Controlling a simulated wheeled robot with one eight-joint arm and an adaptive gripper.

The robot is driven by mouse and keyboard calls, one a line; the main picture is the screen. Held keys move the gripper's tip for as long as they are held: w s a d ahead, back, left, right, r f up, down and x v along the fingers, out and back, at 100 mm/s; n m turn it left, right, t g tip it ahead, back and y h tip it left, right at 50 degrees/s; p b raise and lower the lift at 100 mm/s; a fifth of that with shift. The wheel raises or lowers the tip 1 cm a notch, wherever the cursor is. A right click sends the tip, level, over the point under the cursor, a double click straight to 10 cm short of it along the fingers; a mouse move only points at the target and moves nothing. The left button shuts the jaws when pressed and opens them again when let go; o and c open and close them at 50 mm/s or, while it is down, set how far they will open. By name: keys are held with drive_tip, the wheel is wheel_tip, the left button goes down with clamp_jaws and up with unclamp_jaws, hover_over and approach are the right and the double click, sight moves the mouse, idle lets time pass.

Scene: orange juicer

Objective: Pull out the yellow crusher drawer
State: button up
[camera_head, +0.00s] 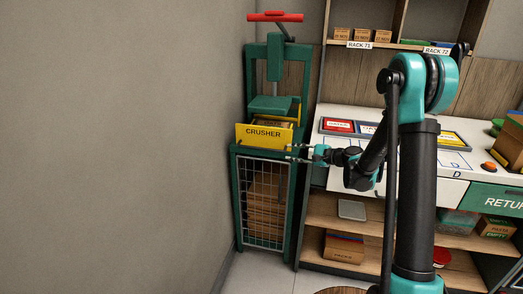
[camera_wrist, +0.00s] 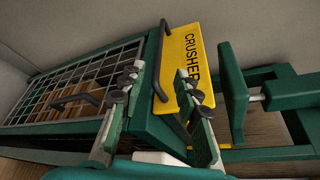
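The yellow crusher drawer (camera_head: 264,136), marked CRUSHER, sits in the green press frame (camera_head: 249,95), above a mesh-fronted cage. Something brown shows behind its front, below the green press plate (camera_head: 270,106). In the wrist view the yellow front (camera_wrist: 187,68) has a black bar handle (camera_wrist: 158,62). My gripper (camera_head: 292,153) is at the drawer's lower right in the head view. In the wrist view its two fingers (camera_wrist: 160,86) are apart, with the handle between them in the picture. I cannot tell whether either finger touches the handle.
The mesh cage (camera_head: 264,203) below has its own black handle (camera_wrist: 76,101) and brown boxes inside. A grey wall stands close on the left. A white-topped workbench (camera_head: 345,113) with shelves stands on the right. A red handle (camera_head: 275,16) tops the press.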

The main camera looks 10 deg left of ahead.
sight(265, 149)
drive_tip(key=x, duration=1.6)
drive_tip(key=shift+a, duration=0.25)
drive_tip(key=shift+c, duration=0.2)
clamp_jaws()
